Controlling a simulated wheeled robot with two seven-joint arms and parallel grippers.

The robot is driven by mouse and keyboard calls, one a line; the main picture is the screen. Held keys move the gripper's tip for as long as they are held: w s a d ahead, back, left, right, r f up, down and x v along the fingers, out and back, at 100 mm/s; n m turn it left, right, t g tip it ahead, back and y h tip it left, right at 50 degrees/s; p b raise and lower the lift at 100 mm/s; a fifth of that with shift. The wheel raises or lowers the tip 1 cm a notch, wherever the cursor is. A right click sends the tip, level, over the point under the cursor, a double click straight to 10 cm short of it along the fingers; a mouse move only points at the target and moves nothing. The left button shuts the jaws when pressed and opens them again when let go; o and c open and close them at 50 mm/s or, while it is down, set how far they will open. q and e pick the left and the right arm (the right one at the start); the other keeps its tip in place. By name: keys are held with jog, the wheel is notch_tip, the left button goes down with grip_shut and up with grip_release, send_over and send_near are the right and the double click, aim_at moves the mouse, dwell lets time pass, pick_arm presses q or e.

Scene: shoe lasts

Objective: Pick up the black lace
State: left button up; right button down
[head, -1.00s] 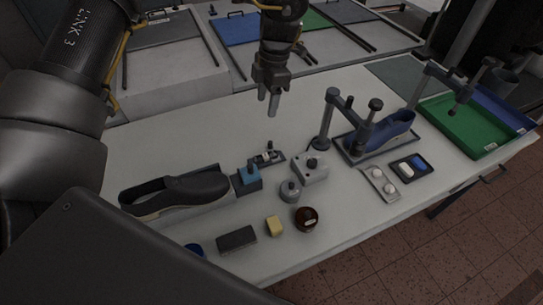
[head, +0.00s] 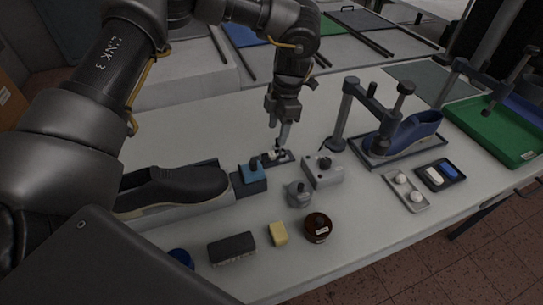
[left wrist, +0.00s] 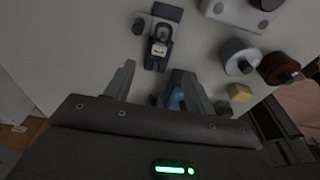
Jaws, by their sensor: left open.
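My left gripper (head: 283,143) points down just above a small dark holder (head: 286,159) near the middle of the table. In the left wrist view its two fingers (left wrist: 157,78) are spread apart, with nothing between them. Ahead of the fingertips lies a dark piece with a pale patch (left wrist: 158,48), at the holder's place. I cannot clearly make out the black lace; this dark piece may be it, but it is too small to tell. The gripper partly hides the holder in the head view. My right gripper is not in view.
A dark shoe (head: 176,187) and a blue-topped block (head: 252,176) stand left of the holder. A grey box with a knob (head: 322,172) is close on its right. A clamp stand (head: 347,115) with a blue shoe last (head: 412,131) is further right. A yellow block (head: 278,234) lies nearer.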

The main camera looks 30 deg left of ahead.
aim_at(272, 154)
pick_arm(q)
jog(key=shift+s+a+f, duration=0.1)
jog(key=shift+f, duration=0.7)
jog(key=shift+s+a+f, duration=0.1)
jog(key=shift+f, duration=0.65)
jog(key=shift+s+f+p, duration=0.1)
jog(key=shift+f+p, duration=0.35)
jog(key=shift+p, duration=0.05)
jog(key=f, duration=0.2)
jog(key=f+p, duration=0.1)
jog(key=shift+s+a+f, duration=0.15)
jog(key=shift+a+f, duration=0.1)
jog(key=shift+f, duration=0.4)
jog(key=shift+c, duration=0.2)
jog(key=c, duration=1)
